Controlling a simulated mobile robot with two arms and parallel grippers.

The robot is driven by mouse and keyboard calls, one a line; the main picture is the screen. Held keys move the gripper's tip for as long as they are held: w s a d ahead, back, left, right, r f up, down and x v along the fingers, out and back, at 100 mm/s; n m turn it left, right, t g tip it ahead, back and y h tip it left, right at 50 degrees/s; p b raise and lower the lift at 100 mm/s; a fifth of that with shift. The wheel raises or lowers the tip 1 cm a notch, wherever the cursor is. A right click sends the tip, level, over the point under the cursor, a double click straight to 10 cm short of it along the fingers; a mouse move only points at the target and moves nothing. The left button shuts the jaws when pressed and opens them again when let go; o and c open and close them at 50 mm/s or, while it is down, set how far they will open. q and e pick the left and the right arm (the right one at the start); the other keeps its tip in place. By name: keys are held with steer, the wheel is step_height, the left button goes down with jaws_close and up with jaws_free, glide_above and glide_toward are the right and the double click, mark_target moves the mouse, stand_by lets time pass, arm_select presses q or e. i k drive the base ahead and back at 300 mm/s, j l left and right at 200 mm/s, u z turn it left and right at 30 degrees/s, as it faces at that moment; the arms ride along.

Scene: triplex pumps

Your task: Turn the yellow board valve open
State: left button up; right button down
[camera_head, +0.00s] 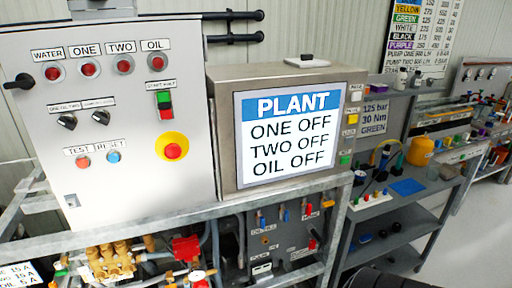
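A dark valve board (290,255) stands low in the rack under the grey display box. It carries several small levers, among them blue ones (283,214) and red ones (312,243). A small orange-yellow spot (264,240) shows on its left part; I cannot tell whether this is the yellow valve, nor how its handle is set. The small labels on the board are too blurred to read surely. Neither of my grippers is in view.
A control cabinet (120,185) with lamps and knobs stands at left. The display (292,133) reads PLANT, ONE OFF, TWO OFF, OIL OFF. Brass fittings and a red part (186,249) are left of the board. A shelf (410,215) with small parts stands at right; bare floor lies beyond.

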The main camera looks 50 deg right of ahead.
mark_target(327, 204)
steer(key=z, duration=1.95)
steer(key=i+l, duration=0.1)
steer(key=l, duration=0.15)
steer(key=i+l+z, duration=0.1)
steer(key=l+u, duration=0.15)
steer(key=u, duration=0.3)
steer(key=i+l+u, duration=0.15)
steer(key=l+u, duration=0.2)
steer(key=i+l+u, duration=0.1)
steer(key=l+u, duration=0.55)
steer(key=i+l, duration=0.05)
steer(key=l, duration=0.05)
